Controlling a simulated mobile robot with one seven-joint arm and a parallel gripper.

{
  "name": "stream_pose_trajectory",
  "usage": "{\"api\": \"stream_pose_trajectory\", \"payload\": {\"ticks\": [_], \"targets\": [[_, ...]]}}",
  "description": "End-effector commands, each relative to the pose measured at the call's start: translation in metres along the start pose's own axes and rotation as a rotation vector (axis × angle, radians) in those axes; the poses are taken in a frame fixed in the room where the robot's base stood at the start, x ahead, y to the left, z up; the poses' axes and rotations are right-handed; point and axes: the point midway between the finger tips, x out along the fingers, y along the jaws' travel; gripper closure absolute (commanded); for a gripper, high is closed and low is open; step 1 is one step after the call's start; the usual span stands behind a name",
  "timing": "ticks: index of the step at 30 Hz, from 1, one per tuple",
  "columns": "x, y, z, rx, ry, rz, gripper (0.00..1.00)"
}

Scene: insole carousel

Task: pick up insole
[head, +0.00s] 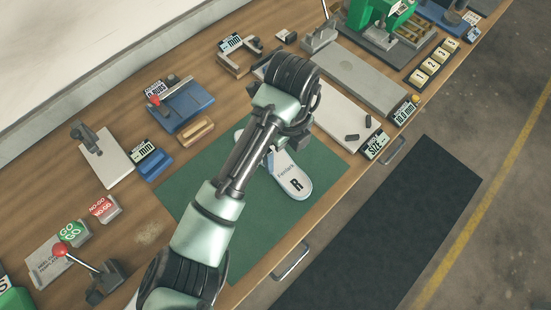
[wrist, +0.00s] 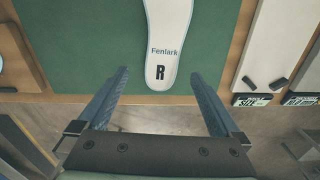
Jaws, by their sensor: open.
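The insole (head: 292,180) is white with a pale blue edge and is marked "Fenlark" and "R". It lies flat on the green mat (head: 210,211), and my arm covers part of it in the head view. In the wrist view the insole (wrist: 168,45) runs off the top edge, its rounded "R" end toward me. My gripper (wrist: 162,82) is open, its two blue-grey fingers wide apart and empty. The insole's end shows between and beyond the fingertips. In the head view the gripper is mostly hidden behind my arm. I cannot tell its height above the mat.
The wooden bench (head: 143,228) carries several gauges and fixtures around the mat. A light board (head: 345,113) with two small dark pieces lies right of the mat. Blue fixtures (head: 188,107) stand to the left. A drawer handle (head: 291,262) is on the front edge.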

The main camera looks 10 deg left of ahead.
Motion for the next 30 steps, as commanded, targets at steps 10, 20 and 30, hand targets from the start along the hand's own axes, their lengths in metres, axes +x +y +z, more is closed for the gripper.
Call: {"api": "stream_pose_trajectory", "payload": {"ticks": [10, 20, 30], "targets": [[0.041, -0.001, 0.0, -0.001, -0.002, -0.002, 0.0], [0.084, -0.005, -0.002, -0.002, -0.002, -0.002, 0.0], [0.092, -0.005, -0.002, -0.002, -0.004, -0.005, 0.02]]}}
